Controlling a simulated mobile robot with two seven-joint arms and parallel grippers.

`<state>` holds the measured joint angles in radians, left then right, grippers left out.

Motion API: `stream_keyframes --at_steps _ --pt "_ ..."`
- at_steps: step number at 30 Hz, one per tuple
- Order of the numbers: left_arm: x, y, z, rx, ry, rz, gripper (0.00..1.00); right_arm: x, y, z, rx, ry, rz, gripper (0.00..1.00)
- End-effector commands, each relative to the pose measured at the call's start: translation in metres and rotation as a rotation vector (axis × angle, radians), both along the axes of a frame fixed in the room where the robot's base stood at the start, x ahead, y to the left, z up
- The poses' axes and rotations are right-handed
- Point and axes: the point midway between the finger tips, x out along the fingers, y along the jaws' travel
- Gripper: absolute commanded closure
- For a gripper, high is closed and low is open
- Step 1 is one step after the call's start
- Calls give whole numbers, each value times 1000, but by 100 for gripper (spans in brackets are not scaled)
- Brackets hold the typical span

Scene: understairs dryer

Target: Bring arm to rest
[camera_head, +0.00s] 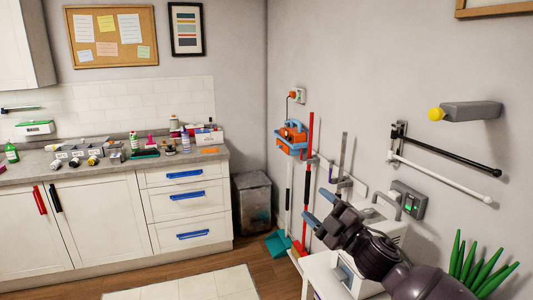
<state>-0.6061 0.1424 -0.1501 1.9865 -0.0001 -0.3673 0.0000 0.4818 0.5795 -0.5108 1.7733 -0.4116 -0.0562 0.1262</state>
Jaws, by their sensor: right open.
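My right arm comes in from the lower right, dark and bulky. Its gripper (314,206) points left, with two blue-grey fingers spread apart and nothing visible between them. The gripper is in front of the cleaning tools and the white appliance in the picture; I cannot tell any contact. My left arm and gripper do not show.
A white box-like appliance (386,222) on a white stand is beside my right arm. A red-handled tool (308,170) and an orange-blue caddy (292,138) are by the wall. Wall rails (440,148) and a green plant (470,266) are at right. Floor is open centrally.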

Motion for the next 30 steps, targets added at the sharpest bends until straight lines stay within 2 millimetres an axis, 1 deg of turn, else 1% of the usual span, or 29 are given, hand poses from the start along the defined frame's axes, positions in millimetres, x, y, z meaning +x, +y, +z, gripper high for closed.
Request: stream_keyframes --at_steps 1,5,8,12,14,15,17,18,20,23,26,27,30 --pt "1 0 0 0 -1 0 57 -7 -8 -19 52 64 -40 39" --pt "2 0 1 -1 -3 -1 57 -24 -30 -61 160 217 -138 39" --pt "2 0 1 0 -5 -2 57 -40 -46 -94 236 330 -200 39" --pt "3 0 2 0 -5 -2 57 -69 -68 -138 340 481 -280 39" --pt "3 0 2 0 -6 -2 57 -83 -77 -157 386 542 -312 39" --pt "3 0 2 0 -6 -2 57 -94 -82 -170 418 582 -334 39" --pt "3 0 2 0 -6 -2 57 -110 -91 -188 465 639 -365 39" --pt "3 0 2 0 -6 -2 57 -122 -97 -200 497 675 -386 39" --pt "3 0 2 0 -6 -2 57 -141 -106 -218 542 722 -419 39" --pt "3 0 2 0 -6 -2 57 -174 -120 -246 605 787 -479 39" --pt "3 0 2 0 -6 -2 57 -211 -135 -274 647 848 -549 39" --pt "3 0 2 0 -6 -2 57 -225 -140 -285 660 872 -578 39" --pt "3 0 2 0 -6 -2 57 -262 -149 -312 683 933 -643 39"
